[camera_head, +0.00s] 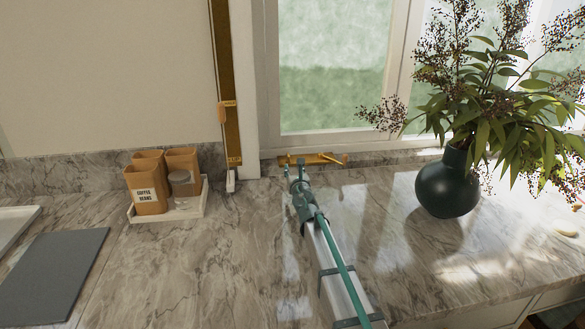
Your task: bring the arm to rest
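A teal and pale-grey arm, which looks like mine, reaches from the bottom edge up over the marble counter toward the window. My gripper (296,170) seems to be the small teal end near the back of the counter, just in front of the window sill. It is too small to tell whether its fingers are apart or together. I see nothing clearly held in it. I cannot tell whether it touches the counter.
A dark green vase (446,186) with leafy branches stands to the right. A dark grey board (55,275) lies at lower left. Marble counter (215,270) is clear between.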

